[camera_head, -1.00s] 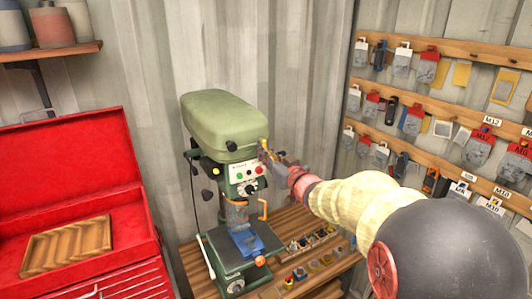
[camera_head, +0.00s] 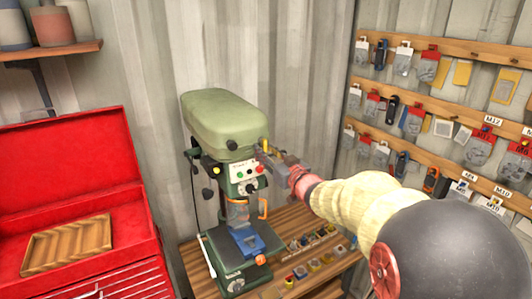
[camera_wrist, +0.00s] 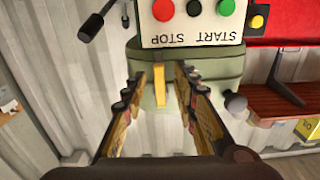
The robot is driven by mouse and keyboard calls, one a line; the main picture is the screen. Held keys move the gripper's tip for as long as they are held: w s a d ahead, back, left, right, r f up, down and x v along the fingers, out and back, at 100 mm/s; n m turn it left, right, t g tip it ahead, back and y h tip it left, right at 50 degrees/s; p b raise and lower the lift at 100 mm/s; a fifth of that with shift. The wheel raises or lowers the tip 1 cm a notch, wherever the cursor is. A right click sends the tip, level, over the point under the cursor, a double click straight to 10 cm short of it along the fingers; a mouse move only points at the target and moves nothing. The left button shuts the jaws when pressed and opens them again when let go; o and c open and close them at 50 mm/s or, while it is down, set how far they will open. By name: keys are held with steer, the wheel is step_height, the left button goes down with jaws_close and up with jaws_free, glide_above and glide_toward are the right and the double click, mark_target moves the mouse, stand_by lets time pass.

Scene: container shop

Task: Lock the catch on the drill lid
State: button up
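The drill press stands on the wooden bench with its rounded green lid (camera_head: 225,118) down on the head. A small yellow catch (camera_head: 265,145) sits upright at the lid's right side. My gripper (camera_head: 268,157) is beside that side, just below and right of the catch. In the wrist view, which shows the drill upside down, the yellow catch (camera_wrist: 160,86) lies between the spread fingers of my gripper (camera_wrist: 160,88), near their tips. The fingers are apart, with a gap on both sides of the catch. I cannot tell whether the catch is hooked.
The control panel (camera_head: 244,178) with its buttons is just left of and below my gripper. A black lever knob (camera_wrist: 84,34) shows in the wrist view. Small part bins (camera_head: 313,264) lie on the bench. An open red toolbox (camera_head: 70,150) stands left; hanging packets fill the right wall.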

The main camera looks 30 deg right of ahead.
steer(key=s, duration=1.1)
steer(key=shift+s+d, duration=0.2)
steer(key=shift+s, duration=0.2)
